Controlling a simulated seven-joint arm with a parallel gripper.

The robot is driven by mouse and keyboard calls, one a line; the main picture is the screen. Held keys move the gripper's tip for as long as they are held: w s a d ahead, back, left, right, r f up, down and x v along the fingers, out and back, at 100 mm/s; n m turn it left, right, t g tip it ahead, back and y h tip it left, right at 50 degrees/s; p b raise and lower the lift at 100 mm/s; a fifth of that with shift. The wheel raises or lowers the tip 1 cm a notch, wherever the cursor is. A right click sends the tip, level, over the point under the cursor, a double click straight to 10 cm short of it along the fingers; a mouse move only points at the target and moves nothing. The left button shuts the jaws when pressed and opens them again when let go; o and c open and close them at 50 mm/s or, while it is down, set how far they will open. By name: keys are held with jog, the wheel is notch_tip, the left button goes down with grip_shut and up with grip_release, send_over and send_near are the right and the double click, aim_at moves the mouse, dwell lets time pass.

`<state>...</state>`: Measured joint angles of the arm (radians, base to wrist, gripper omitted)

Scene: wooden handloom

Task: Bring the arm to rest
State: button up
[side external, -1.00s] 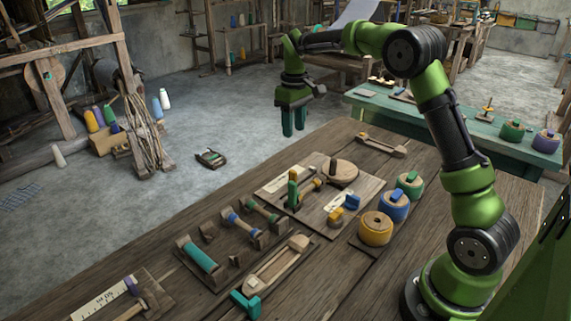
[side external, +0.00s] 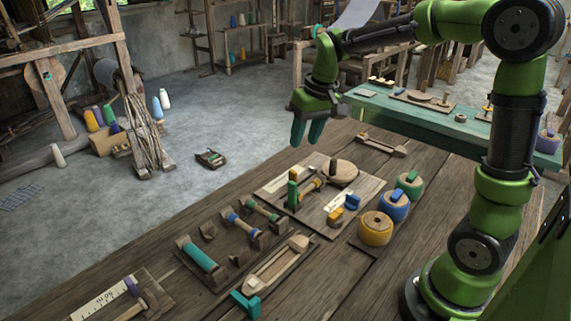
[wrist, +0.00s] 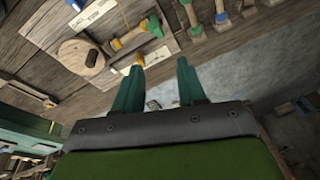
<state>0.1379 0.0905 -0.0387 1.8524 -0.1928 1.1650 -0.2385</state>
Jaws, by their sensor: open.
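My gripper (side external: 307,132) hangs in the air above the far edge of the wooden workbench (side external: 330,270), its teal fingers pointing down. It is open and empty, and it touches nothing. In the wrist view my gripper (wrist: 160,85) shows a gap between its two teal fingers, with bench edge and floor beyond. My green and black arm rises from the right end of the bench and bends over toward the back.
A board with a round wooden disc (side external: 340,172), blue spool (side external: 393,206), yellow spool (side external: 375,229), rack with a teal bobbin (side external: 201,256) and wooden shuttle (side external: 275,265) lie on the bench. Another shuttle (side external: 383,144) lies near the back. A green table (side external: 440,120) stands behind.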

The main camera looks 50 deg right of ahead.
jog(key=s+a+r+t, duration=0.1)
jog(key=s+a, duration=0.3)
jog(key=s, duration=0.4)
jog(key=s+a+r+t+y, duration=0.1)
jog(key=s+a+r+t, duration=0.1)
jog(key=s, duration=0.5)
jog(key=shift+s+a+r+t, duration=0.2)
jog(key=shift+s+a+t, duration=0.15)
jog(key=shift+a+t, duration=0.65)
